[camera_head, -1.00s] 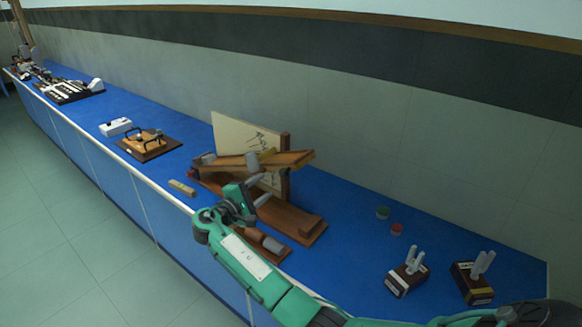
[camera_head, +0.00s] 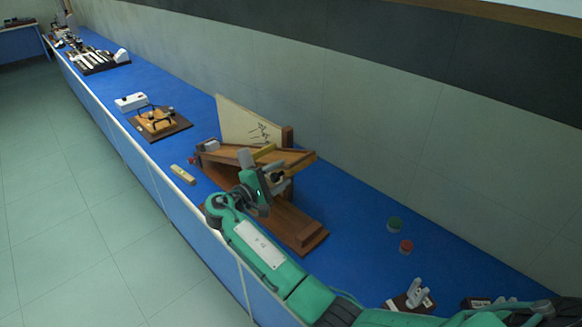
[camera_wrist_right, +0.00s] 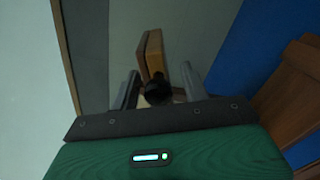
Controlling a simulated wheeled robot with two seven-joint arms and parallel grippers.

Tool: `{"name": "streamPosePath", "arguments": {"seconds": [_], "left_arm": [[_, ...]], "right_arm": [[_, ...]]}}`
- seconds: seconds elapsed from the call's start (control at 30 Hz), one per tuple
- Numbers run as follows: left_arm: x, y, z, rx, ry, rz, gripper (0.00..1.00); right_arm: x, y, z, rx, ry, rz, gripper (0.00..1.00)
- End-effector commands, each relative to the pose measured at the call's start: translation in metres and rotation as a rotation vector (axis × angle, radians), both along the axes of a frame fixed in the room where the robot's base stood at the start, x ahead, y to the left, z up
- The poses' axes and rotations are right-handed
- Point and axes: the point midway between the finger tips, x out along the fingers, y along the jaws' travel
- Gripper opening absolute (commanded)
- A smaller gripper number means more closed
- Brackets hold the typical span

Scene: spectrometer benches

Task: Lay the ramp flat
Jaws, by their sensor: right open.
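The wooden ramp (camera_head: 222,152) is a long narrow board on a brown stand, in front of a cream backboard (camera_head: 236,122). Contact with the fingers cannot be told. My left gripper is out of view.
The stand's wooden base (camera_head: 300,232) rests on the blue bench (camera_head: 350,222). A tiled wall runs behind.

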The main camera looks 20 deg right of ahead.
Motion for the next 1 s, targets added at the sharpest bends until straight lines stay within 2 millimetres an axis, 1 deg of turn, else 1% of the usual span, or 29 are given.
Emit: {"name": "streamPosePath", "arguments": {"seconds": [0.23,0.43,0.47,0.5,0.57,0.6,0.67,0.77,0.87,1.0], "left_arm": [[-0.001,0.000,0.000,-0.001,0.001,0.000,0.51],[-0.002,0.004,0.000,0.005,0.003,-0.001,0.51],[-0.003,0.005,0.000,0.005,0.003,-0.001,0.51],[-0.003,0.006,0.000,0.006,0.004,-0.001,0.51],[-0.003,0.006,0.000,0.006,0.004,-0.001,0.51],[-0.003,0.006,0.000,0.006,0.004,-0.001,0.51],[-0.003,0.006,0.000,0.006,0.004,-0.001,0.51],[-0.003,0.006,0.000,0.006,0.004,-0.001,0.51],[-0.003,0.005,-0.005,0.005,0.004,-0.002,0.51],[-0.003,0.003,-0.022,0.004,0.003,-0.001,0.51]], "right_arm": [[-0.002,0.004,0.000,0.000,0.000,0.000,0.46],[-0.002,0.004,0.000,0.000,0.000,0.000,0.46],[-0.002,0.004,0.000,0.000,0.000,0.000,0.40],[-0.002,0.004,0.000,0.000,0.000,0.000,0.32],[-0.002,0.004,0.000,0.000,0.000,0.000,0.21],[-0.002,0.004,0.000,0.000,0.001,0.000,0.13],[-0.002,0.004,0.000,0.000,0.001,0.000,0.01],[-0.002,0.004,-0.001,0.001,0.001,0.000,0.00],[-0.004,0.003,-0.007,0.002,-0.003,0.000,0.00],[-0.010,0.001,-0.031,0.013,-0.031,-0.001,0.00]]}}
